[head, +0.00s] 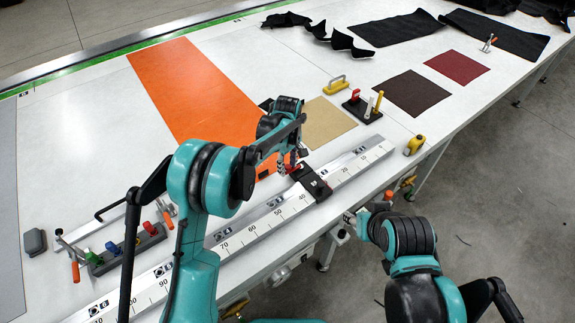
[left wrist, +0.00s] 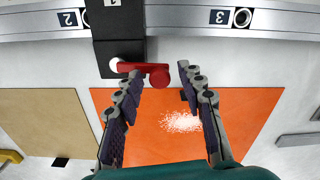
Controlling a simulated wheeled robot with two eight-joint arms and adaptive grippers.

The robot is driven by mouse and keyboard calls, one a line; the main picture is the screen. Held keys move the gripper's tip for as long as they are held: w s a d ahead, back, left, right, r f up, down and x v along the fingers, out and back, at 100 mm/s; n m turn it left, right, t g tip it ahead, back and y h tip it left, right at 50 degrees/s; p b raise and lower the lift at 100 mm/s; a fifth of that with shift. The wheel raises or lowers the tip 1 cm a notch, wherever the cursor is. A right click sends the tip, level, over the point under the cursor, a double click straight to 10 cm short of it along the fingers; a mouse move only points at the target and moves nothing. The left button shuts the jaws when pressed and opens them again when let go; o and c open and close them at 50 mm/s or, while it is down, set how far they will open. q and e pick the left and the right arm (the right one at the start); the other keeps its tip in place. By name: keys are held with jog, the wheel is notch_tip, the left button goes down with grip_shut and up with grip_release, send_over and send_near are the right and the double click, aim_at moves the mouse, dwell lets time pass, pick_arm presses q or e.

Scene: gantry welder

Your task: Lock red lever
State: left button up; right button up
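The red lever (left wrist: 158,76) sticks out from a black clamp block (left wrist: 118,55) that sits on the ruler rail. In the left wrist view it lies crosswise, with its round end between my left fingertips. The clamp block also shows in the head view (head: 315,187), with a bit of the red lever (head: 292,163) at its far side. My left gripper (left wrist: 159,74) is open around the lever's end, and I see gaps at the fingers. In the head view it hangs at the lever (head: 285,166). My right gripper (head: 353,220) is at the table's front edge, and its fingers are unclear.
The numbered rail (head: 250,226) runs diagonally along the table front. An orange sheet (head: 195,90) and a tan sheet (head: 326,124) lie behind it. A block with coloured handles (head: 125,248) stands at left. A yellow bottle-like item (head: 414,145) sits near the right edge.

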pick_arm(q)
grip_shut()
jog(key=shift+w, duration=0.1)
jog(key=shift+w+a+m+b, duration=0.15)
jog(key=shift+w+m, duration=0.1)
jog(key=shift+m, duration=0.4)
jog(key=shift+w+a+m+b, duration=0.15)
jog(key=shift+w+m, duration=0.1)
jog(key=shift+m, duration=0.4)
jog(key=w+m, duration=0.1)
jog(key=m, duration=0.1)
jog(key=shift+w+a+m, duration=0.1)
jog(key=shift+w+m, duration=0.05)
jog(key=shift+m, duration=0.15)
jog(key=w+m, duration=0.1)
jog(key=m, duration=0.1)
jog(key=w+m, duration=0.1)
jog(key=m, duration=0.1)
jog(key=shift+w+m+b, duration=0.1)
jog(key=shift+m+b, duration=0.2)
jog(key=shift+b, duration=0.1)
jog(key=shift+w+d+m, duration=0.35)
jog(key=shift+w+m, duration=0.1)
jog(key=shift+m, duration=0.6)
jog(key=shift+w+d+m, duration=0.3)
jog(key=shift+w+m, duration=0.15)
jog(key=shift+m, duration=0.6)
